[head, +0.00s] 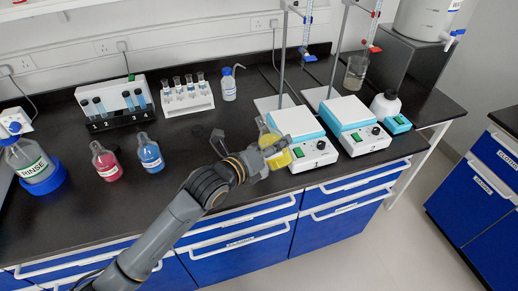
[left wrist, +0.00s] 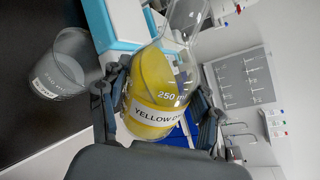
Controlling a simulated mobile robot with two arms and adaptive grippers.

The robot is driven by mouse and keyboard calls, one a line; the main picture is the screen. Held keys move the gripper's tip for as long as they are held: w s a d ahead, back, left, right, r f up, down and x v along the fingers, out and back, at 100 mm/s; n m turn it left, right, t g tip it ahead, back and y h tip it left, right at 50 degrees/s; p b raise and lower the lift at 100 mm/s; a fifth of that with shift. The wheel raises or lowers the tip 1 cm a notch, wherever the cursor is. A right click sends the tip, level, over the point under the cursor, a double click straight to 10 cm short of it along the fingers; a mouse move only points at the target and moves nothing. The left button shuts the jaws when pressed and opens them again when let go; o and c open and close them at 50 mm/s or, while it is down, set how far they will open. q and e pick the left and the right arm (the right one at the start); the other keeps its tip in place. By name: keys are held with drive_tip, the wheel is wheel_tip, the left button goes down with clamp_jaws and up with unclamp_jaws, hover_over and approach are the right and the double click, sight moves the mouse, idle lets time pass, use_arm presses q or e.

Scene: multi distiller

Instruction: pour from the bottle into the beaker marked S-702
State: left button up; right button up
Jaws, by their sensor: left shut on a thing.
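My left gripper (head: 270,157) is shut on a bottle of yellow liquid (head: 280,159), just in front of the left hotplate. In the left wrist view the bottle (left wrist: 150,114) lies between the fingers (left wrist: 160,100), with "250 ml" and "YELLOW" on it and its clear neck towards the top. It looks tilted in that view, as does the whole room. A clear beaker (left wrist: 62,65) with a white label stands on the black bench beside the turquoise-edged hotplate; its label is too small to read surely. My right gripper is not in view.
Two hotplates with stands (head: 298,124) (head: 350,112) are close behind and right of the gripper. A red bottle (head: 106,163), a blue bottle (head: 149,156) and a rinse jar (head: 38,168) stand left. A glass vessel (head: 355,72) stands at the back right.

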use_arm(q)
drive_tip(key=shift+s+d+r, duration=0.1)
drive_tip(key=shift+s+r, duration=0.15)
drive_tip(key=shift+w+f, duration=0.1)
drive_tip(key=shift+w, duration=0.15)
drive_tip(key=shift+s, duration=0.1)
drive_tip(key=shift+s, duration=0.2)
drive_tip(key=shift+w+n, duration=0.2)
drive_tip(key=shift+n, duration=0.1)
